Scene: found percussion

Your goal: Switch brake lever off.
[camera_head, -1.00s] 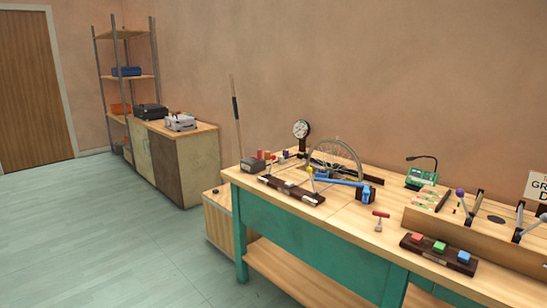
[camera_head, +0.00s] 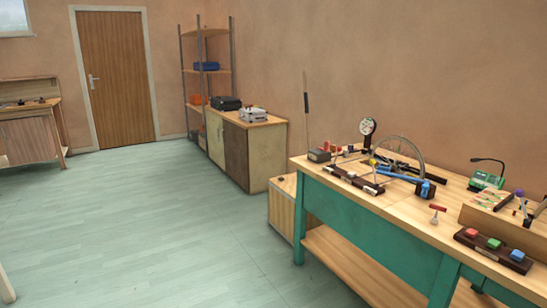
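Neither of my grippers is in view. On the workbench (camera_head: 330,181), a lever with a yellow knob (camera_head: 373,162) stands on a dark base strip (camera_head: 352,180) at the bench's front left. A spoked wheel (camera_head: 400,158) stands behind it, with a blue tool-like part (camera_head: 398,174) in front of the wheel. Another lever with a purple knob (camera_head: 519,192) stands at the right by a wooden box. I cannot tell which of these is the brake lever, nor its on or off position.
A dial gauge (camera_head: 367,126), a green lamp device (camera_head: 487,175) and a strip of coloured buttons (camera_head: 493,244) are on the bench. A low wooden cabinet (camera_head: 282,208) stands at its left end. Open floor (camera_head: 170,230) lies to the left, before a door (camera_head: 117,75).

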